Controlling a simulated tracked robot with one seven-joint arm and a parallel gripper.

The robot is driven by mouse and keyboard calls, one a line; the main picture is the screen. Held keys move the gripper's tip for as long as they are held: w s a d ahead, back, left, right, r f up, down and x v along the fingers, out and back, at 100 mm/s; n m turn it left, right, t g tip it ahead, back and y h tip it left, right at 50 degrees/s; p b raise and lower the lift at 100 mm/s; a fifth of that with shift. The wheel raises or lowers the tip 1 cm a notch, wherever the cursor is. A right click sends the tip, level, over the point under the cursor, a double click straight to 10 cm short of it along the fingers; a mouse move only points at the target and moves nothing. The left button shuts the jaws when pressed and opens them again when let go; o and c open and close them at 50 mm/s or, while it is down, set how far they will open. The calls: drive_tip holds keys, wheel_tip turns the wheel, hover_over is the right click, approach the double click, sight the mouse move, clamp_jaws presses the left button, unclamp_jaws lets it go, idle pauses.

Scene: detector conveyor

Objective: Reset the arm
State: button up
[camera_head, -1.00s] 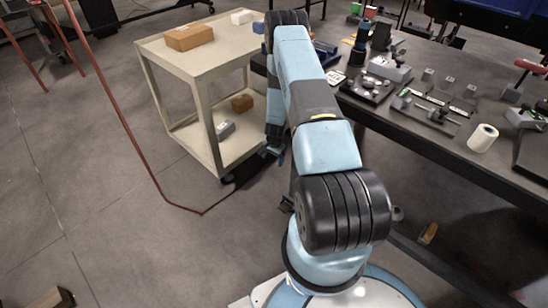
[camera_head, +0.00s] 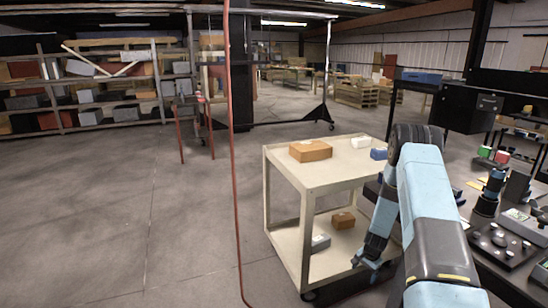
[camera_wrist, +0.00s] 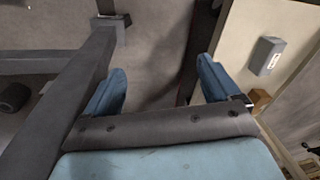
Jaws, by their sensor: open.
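My gripper (camera_head: 367,262) hangs low at the right side of the beige cart in the head view, with my arm bent down to it. In the wrist view my gripper (camera_wrist: 162,78) has its two blue fingers spread apart. Nothing shows between them but the grey floor. The cart (camera_head: 283,164) has an upper and a lower shelf. It stands at the left of my arm.
An orange-brown box (camera_head: 311,151), a white box (camera_head: 361,142) and a blue box (camera_head: 379,154) are on the cart's top. A brown box (camera_head: 343,220) and a grey box (camera_head: 320,243) are below. A workbench with several parts stands at right. Floor at left is clear.

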drive_tip(key=w+a+r+n+t, duration=0.1)
drive_tip(key=a+r+n, duration=0.25)
drive_tip(key=r, duration=1.95)
drive_tip(key=s+a+r+n+t, duration=0.1)
drive_tip(key=s+a+r, duration=0.2)
drive_tip(key=r, duration=0.6)
drive_tip(key=s+a+r+n, duration=0.1)
drive_tip(key=s+a+r, duration=0.25)
drive_tip(key=r, duration=0.55)
drive_tip(key=s+a+r+n+t, duration=0.1)
drive_tip(key=s+a+r+n, duration=0.15)
drive_tip(key=s+r, duration=0.8)
drive_tip(key=s+a+r+n, duration=0.1)
drive_tip(key=s+a+r, duration=0.2)
drive_tip(key=s+r, duration=0.7)
drive_tip(key=s+f+n+t, duration=0.1)
drive_tip(key=s, duration=1.1)
drive_tip(key=shift+s+a+f+n, duration=0.25)
drive_tip(key=shift+s+f+n, duration=0.1)
drive_tip(key=shift+s+n, duration=0.05)
